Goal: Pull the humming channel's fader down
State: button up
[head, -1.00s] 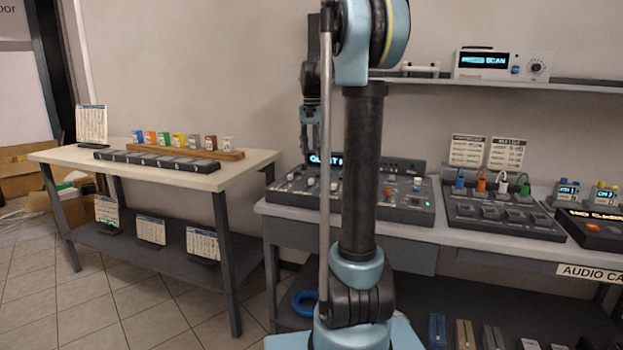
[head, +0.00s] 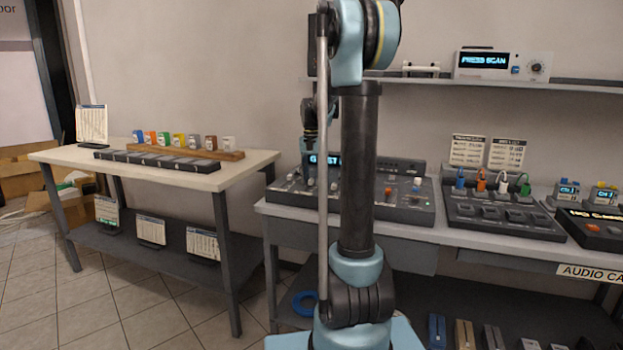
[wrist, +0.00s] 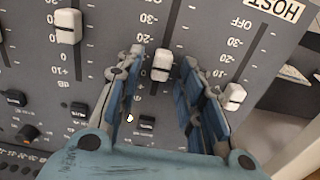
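The mixing console (head: 415,212) stands on the bench, partly hidden behind my arm. My gripper (wrist: 162,60) points down over its faders, with its fingers open. A white fader cap (wrist: 160,66) shows between the fingertips, with gaps on both sides. A second fader cap (wrist: 68,26) is to the left and a third fader cap (wrist: 233,96) is to the right of the fingers. Level marks run along the slots, and a HOST label (wrist: 279,8) shows at the upper right. In the head view, the fingertips are hard to make out. Which channel hums cannot be told.
Mute buttons (wrist: 146,122) and an orange knob (wrist: 28,133) lie near the fingers. A patch unit (head: 500,215) with coloured plugs stands right of the console. A shelf (head: 550,84) holds a device reading PRESS SCAN (head: 485,61). A side table (head: 240,165) stands at left.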

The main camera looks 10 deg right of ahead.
aim_at(306, 190)
grip_shut()
jog(key=shift+s+a, duration=0.55)
jog(key=shift+s, duration=0.35)
jog(key=shift+s+a, duration=0.55)
jog(key=shift+s, duration=0.4)
jog(key=shift+s+a, duration=0.55)
jog(key=shift+s, duration=0.35)
grip_release()
notch_tip(306, 190, up, 12)
